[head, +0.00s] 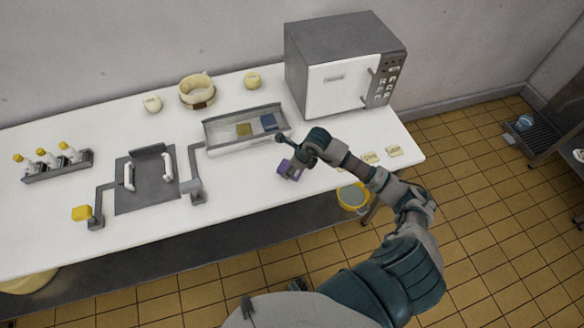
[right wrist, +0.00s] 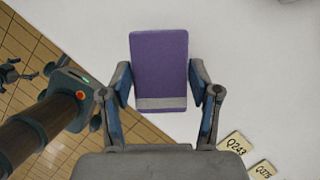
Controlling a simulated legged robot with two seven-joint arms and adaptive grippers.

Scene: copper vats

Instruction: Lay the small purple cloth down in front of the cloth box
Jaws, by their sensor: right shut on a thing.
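The small purple cloth (head: 289,169) is in my right gripper over the white counter. In the right wrist view the cloth (right wrist: 159,70) is a flat purple rectangle with a grey band at its near end, between the two fingers. My right gripper (right wrist: 160,88) is shut on it. In the head view my right gripper (head: 288,156) is just in front of the right part of the cloth box (head: 222,148). The box is a shallow grey-white tray holding a yellowish cloth (head: 244,129) and a blue cloth (head: 268,121).
A microwave (head: 341,88) stands behind and right of the box. Label cards (head: 370,157) lie at the counter's right end. A dark plate with white handles (head: 146,180) and a bottle rack (head: 58,167) are at left. The counter front is clear near the cloth.

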